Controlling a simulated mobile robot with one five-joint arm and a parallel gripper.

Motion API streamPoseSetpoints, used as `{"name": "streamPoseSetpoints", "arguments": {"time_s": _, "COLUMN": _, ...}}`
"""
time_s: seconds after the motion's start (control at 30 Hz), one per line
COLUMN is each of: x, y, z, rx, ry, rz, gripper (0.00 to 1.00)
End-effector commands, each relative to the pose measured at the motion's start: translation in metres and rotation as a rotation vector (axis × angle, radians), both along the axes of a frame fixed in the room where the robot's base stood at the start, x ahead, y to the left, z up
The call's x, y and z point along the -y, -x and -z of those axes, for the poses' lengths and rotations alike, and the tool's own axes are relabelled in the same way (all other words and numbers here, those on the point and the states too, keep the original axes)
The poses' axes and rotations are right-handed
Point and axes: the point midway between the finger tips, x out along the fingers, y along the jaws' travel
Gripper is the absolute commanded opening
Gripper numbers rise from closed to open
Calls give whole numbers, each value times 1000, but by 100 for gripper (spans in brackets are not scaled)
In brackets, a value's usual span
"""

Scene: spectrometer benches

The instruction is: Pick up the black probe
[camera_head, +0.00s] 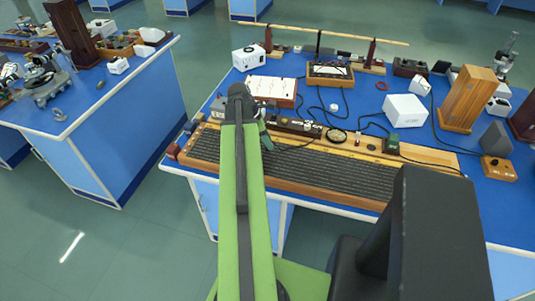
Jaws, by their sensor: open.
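My green arm reaches up from the bottom of the head view over the front edge of the blue bench (350,95). My gripper (266,138) is small and dark at the arm's far end, open, over the left part of the long ribbed wooden board (310,170). I cannot pick out the black probe with certainty. Several small dark parts with black cables lie behind the board, and my arm hides part of that area.
A tall wooden block (467,100) stands at the right. Another blue bench (100,100) is at the left, with floor between.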

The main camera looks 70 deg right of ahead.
Motion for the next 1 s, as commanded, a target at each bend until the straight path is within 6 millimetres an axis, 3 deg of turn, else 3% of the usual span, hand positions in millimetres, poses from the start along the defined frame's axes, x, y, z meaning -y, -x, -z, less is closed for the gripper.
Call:
{"name": "streamPoseSetpoints", "arguments": {"time_s": 0.03, "x": 1, "y": 2, "z": 12, "rx": 0, "ry": 0, "rz": 1, "gripper": 43}}
{"name": "streamPoseSetpoints", "arguments": {"time_s": 0.27, "x": 2, "y": 3, "z": 8, "rx": 0, "ry": 0, "rz": 1, "gripper": 43}}
{"name": "streamPoseSetpoints", "arguments": {"time_s": 0.6, "x": 2, "y": 3, "z": 8, "rx": 0, "ry": 0, "rz": 1, "gripper": 0}}
{"name": "streamPoseSetpoints", "arguments": {"time_s": 1.0, "x": 2, "y": 4, "z": 8, "rx": 0, "ry": 0, "rz": 1, "gripper": 0}}
